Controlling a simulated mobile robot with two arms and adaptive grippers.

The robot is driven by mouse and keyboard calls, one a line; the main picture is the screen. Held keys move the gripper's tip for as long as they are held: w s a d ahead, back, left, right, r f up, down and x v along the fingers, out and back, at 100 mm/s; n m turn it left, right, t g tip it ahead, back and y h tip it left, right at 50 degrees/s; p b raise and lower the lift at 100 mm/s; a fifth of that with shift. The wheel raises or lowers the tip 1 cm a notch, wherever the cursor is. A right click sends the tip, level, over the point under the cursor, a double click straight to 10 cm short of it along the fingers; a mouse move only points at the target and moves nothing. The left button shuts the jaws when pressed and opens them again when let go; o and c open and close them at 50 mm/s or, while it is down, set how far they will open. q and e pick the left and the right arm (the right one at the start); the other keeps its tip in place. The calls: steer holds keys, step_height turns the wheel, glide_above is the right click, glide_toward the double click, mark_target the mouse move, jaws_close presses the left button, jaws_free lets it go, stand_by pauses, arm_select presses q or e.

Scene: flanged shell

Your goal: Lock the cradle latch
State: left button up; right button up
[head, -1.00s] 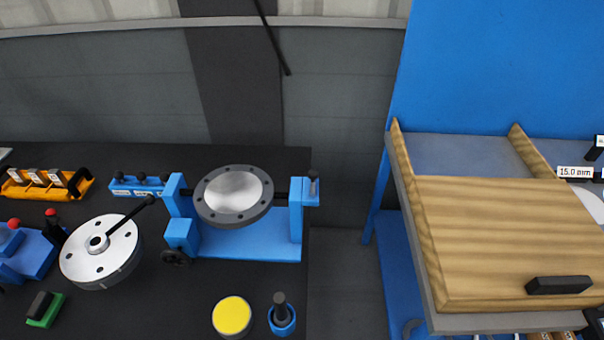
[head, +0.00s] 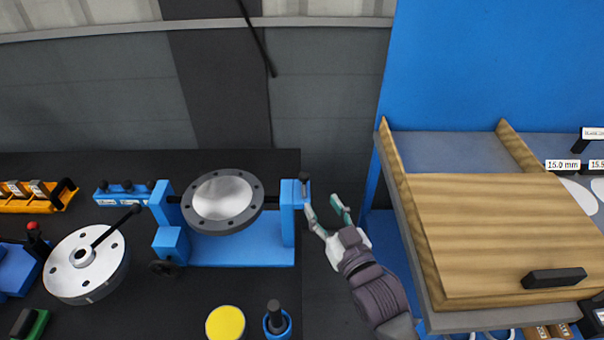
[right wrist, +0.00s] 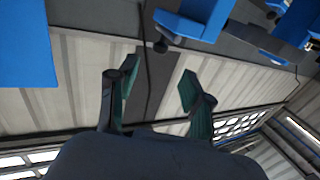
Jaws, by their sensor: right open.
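The blue cradle (head: 240,251) stands on the dark bench and holds a grey flanged disc (head: 222,202) between its two posts. The cradle latch (head: 304,188) is a small dark part on top of the right post. My right gripper (head: 328,207) is open and empty, just right of that post, with one finger close to it; I cannot tell if they touch. In the right wrist view the two green-padded fingers (right wrist: 158,90) are spread with nothing between them. Blue parts show at the top of that view. My left gripper is not in view.
A round white plate with a black handle (head: 85,263) sits left of the cradle. A yellow-topped cylinder (head: 225,323) and a blue holder (head: 277,322) stand in front. A wooden tray (head: 500,225) is at right. A floor gap lies between bench and tray.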

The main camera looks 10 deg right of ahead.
mark_target(306, 180)
steer(key=w, duration=0.3)
steer(key=w+a+p, duration=0.1)
steer(key=w, duration=0.2)
steer(key=w+a+p, duration=0.1)
steer(key=w, duration=0.2)
steer(key=shift+w, duration=0.8)
jaws_close()
